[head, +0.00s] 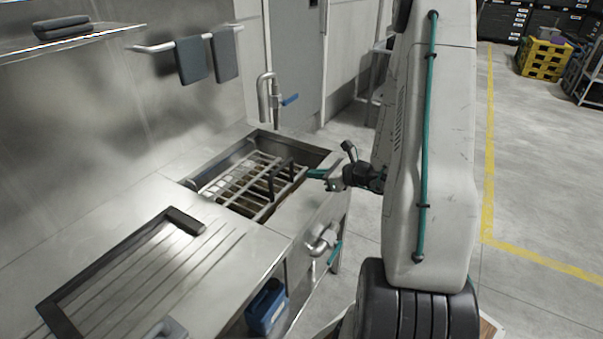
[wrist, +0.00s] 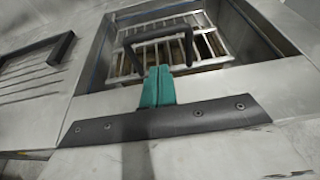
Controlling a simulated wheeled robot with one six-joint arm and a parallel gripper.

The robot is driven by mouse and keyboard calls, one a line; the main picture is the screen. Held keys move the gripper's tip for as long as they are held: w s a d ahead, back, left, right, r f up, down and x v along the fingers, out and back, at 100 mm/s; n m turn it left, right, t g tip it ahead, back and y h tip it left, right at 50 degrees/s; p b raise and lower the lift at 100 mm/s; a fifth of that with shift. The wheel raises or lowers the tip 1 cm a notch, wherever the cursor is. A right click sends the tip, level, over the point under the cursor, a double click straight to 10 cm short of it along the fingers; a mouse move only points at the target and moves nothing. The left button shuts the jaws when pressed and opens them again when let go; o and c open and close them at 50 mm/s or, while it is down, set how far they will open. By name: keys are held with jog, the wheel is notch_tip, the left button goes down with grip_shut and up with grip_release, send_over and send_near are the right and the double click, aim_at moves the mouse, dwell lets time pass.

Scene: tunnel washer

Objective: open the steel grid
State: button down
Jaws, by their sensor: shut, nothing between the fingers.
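The steel grid (head: 250,185) lies flat inside the sink basin (head: 320,158), level with or just below the rim. It has a black upright handle (head: 283,178) on its right part. In the wrist view, the grid (wrist: 205,48) fills the basin beyond my fingers, and its black handle (wrist: 188,45) arches over the bars. My gripper (head: 312,173), with teal fingers, is at the right edge of the basin, a little right of the handle. In the wrist view, my gripper (wrist: 157,72) is shut and empty. Its fingertips are apart from the handle or only close to it; I cannot tell exactly.
A ribbed drainboard (head: 140,270) with a black frame lies at the front left. Grey cloths (head: 192,60) hang on a wall rail. A blue container (head: 267,305) stands below the counter. Open floor lies to the right.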

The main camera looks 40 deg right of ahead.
aim_at(291, 173)
jog(key=x, duration=0.9)
jog(key=shift+w+a, duration=0.15)
jog(key=shift+w, duration=0.05)
jog(key=shift+r, duration=0.1)
